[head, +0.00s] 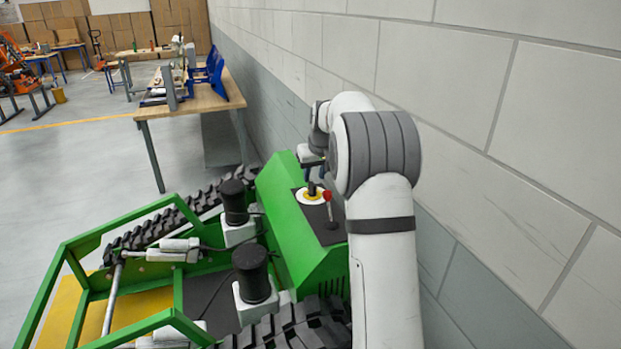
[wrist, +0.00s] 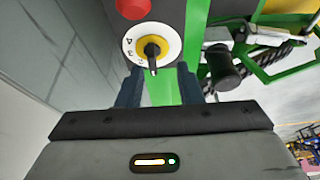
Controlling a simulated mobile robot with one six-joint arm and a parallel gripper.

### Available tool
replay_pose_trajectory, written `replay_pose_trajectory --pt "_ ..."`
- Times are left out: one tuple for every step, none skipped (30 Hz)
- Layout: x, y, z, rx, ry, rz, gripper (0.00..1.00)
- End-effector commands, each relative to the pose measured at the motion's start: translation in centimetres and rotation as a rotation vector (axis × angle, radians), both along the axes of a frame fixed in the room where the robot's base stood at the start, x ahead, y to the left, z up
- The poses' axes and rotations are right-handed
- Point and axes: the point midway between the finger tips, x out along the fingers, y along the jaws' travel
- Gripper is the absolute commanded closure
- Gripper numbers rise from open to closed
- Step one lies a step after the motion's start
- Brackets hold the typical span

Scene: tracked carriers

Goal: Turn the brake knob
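In the head view the knob (head: 312,188) sits on the dark top panel of the green tracked carrier (head: 285,215). My gripper (wrist: 158,78) is open, its two dark fingers apart with the knob ahead of the gap between them. In the head view my gripper (head: 316,171) is just above and behind the knob, partly hidden by my arm. Whether a finger touches the knob I cannot tell.
A red-topped lever (head: 328,197) stands beside the dial; its red top (wrist: 133,8) also shows in the wrist view. Black cylinders (head: 253,272) on white bases stand left of the panel. A block wall (head: 480,130) runs close on the right. A workbench (head: 190,106) stands behind.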

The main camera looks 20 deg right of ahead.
Motion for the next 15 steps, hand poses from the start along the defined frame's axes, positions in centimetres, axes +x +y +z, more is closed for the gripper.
replay_pose_trajectory --pt "0.9 -0.7 0.0 0.000 -0.003 -0.002 0.67" --pt "1.2 -0.9 -0.2 -0.001 -0.005 -0.003 0.67" --pt "1.6 -1.2 -0.3 -0.001 -0.007 -0.002 0.67" --pt "1.8 -1.4 -0.4 -0.001 -0.008 -0.002 0.67" --pt "2.0 -1.5 -0.6 -0.001 -0.009 -0.002 0.67" --pt "2.2 -1.6 -0.8 -0.002 -0.009 -0.001 0.67" --pt "2.4 -1.6 -1.1 -0.002 -0.009 -0.001 0.67" --pt "2.5 -1.6 -1.4 -0.002 -0.009 -0.001 0.67" --pt "2.7 -1.6 -1.9 -0.002 -0.009 -0.001 0.67" --pt "2.8 -1.6 -2.3 -0.002 -0.008 -0.001 0.67" --pt "3.0 -1.6 -2.8 -0.001 -0.007 -0.002 0.67" --pt "3.2 -1.6 -3.4 -0.001 -0.007 -0.002 0.67" --pt "3.5 -1.6 -3.9 -0.001 -0.008 -0.002 0.67" --pt "3.6 -1.6 -4.3 -0.001 -0.007 -0.002 0.67" --pt "3.9 -1.6 -4.9 -0.001 -0.008 -0.002 0.67"
